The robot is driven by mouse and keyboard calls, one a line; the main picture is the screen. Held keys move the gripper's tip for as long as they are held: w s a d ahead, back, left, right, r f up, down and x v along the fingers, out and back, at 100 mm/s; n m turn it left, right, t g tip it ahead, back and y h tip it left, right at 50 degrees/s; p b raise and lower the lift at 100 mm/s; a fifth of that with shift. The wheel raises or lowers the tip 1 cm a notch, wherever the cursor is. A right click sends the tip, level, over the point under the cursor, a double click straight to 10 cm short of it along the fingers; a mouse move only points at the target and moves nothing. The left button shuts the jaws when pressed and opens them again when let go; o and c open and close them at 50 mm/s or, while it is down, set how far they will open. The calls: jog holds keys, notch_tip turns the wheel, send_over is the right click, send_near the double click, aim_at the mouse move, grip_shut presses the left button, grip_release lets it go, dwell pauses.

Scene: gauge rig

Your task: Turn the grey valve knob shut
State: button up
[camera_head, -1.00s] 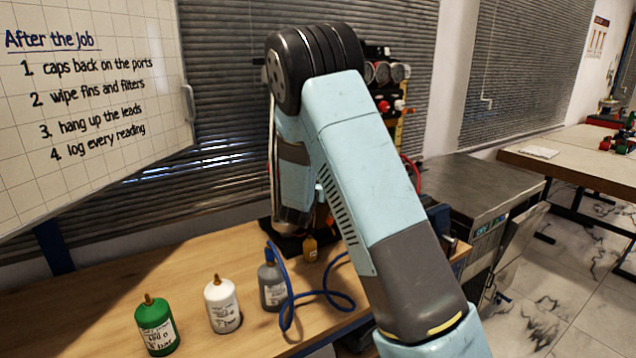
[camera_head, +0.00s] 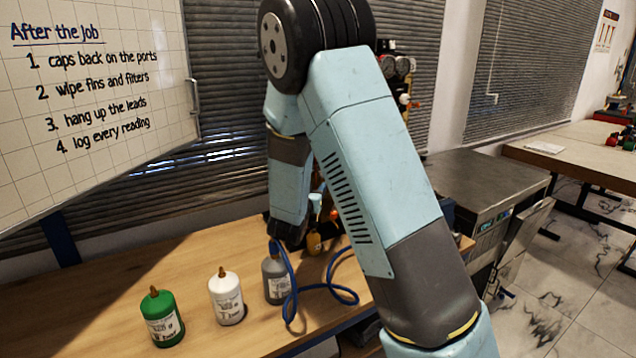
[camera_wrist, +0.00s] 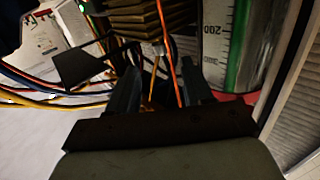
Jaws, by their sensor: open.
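I cannot make out the grey valve knob in either view. The gauge rig (camera_head: 404,66) shows only in part at the right of my raised arm in the head view, with round gauges and a white and red fitting. My arm hides the rest of it. In the wrist view my gripper (camera_wrist: 160,82) is open, its two dark fingers apart. Thin orange and red leads show behind the gap between them. I cannot tell whether the fingers touch anything.
A green bottle (camera_head: 162,318), a white bottle (camera_head: 227,299) and a grey bottle (camera_head: 275,281) stand on the wooden bench (camera_head: 110,290). A blue hose (camera_head: 340,290) loops beside them. A green-edged scale (camera_wrist: 220,45) and coloured cables (camera_wrist: 50,95) show in the wrist view.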

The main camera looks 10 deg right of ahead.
jog(key=shift+v, duration=1.8)
jog(key=shift+o, duration=0.3)
jog(key=shift+d, duration=0.15)
jog(key=shift+s+d+n+t+y, duration=1)
jog(key=shift+s+d+n+y, duration=0.95)
jog(key=shift+d+n+y, duration=2.8)
jog(key=w+a, duration=0.1)
jog(key=w, duration=0.3)
jog(key=w+m+y, duration=0.1)
jog(key=w, duration=0.4)
jog(key=w+a+m, duration=0.1)
jog(key=w, duration=0.3)
jog(key=shift+w+a+r+y, duration=0.25)
jog(key=shift+w+a, duration=0.05)
jog(key=shift+a, duration=0.05)
grip_shut()
